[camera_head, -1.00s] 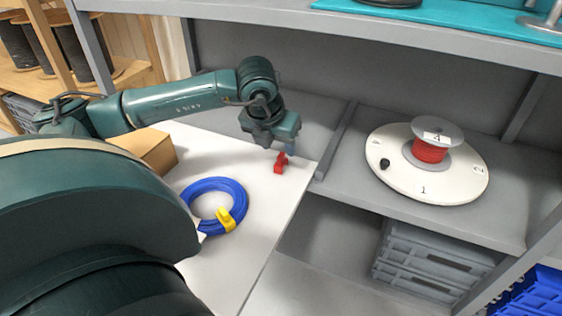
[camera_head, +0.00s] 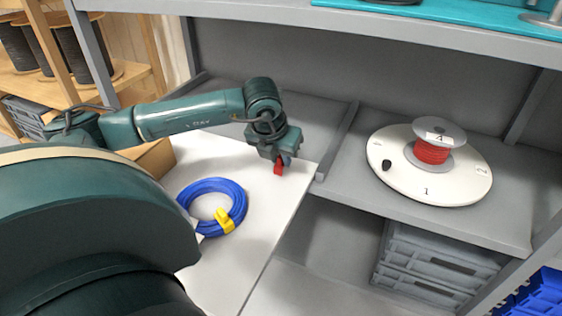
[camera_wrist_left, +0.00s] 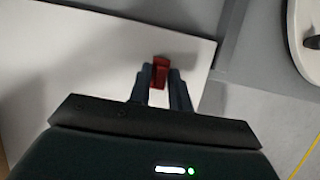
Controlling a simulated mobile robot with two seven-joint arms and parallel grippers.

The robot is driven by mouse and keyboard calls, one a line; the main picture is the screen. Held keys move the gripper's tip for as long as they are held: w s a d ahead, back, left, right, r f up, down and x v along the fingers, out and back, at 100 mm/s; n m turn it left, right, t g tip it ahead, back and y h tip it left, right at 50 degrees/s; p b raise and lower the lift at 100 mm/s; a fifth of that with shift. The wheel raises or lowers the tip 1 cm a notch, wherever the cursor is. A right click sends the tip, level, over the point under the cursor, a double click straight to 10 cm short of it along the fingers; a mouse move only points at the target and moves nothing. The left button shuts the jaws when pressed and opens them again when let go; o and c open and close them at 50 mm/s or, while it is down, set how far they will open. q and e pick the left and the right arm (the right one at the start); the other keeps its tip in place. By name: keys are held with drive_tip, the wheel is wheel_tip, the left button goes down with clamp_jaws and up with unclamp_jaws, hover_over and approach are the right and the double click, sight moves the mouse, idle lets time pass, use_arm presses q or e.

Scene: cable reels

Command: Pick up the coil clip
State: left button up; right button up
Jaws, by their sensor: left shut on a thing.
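The coil clip is small and red. It shows in the head view (camera_head: 279,168) at the far right part of the white table (camera_head: 262,222), and in the left wrist view (camera_wrist_left: 160,71) between the two fingers. My left gripper (camera_head: 283,160) is over it, pointing down, and is shut on it; the fingers (camera_wrist_left: 160,86) lie along both sides of the clip. The gripper hides the clip's upper part in the head view. I cannot tell if the clip touches the table. My right gripper is not in view.
A blue cable coil (camera_head: 236,196) with a yellow clip (camera_head: 224,220) lies on the white table. A cardboard box (camera_head: 155,158) stands behind it. A white turntable (camera_head: 400,189) with a red reel (camera_head: 432,152) is on the grey shelf to the right. Grey crates (camera_head: 430,262) stand below.

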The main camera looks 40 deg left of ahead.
use_arm(q)
clamp_jaws()
